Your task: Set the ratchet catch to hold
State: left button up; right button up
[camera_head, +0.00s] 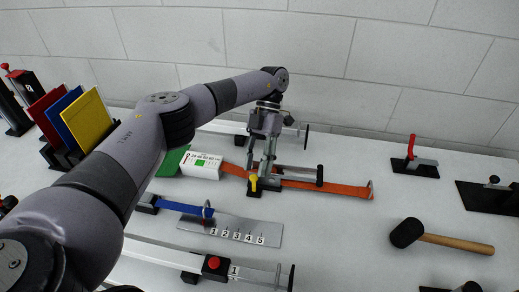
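My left gripper (262,163) reaches down from above over the ratchet on the orange strap (328,187). Its two fingers look spread apart, with red and dark ratchet parts close to them. A small yellow catch (253,181) sits on a black base just below and in front of the fingertips. I cannot tell whether the fingers touch the ratchet. A dark-ended ratchet handle (319,175) points right above the strap. My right gripper is not in view.
A white box with a display (202,165) stands left of the ratchet. A grey plate numbered 1 to 5 (230,231) with a blue strap (180,207) lies in front. A mallet (440,240) lies right. A red-handled clamp (412,155) stands behind it. Coloured panels (85,118) stand left.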

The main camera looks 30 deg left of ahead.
pick_arm(q)
jog(key=shift+v, duration=2.8)
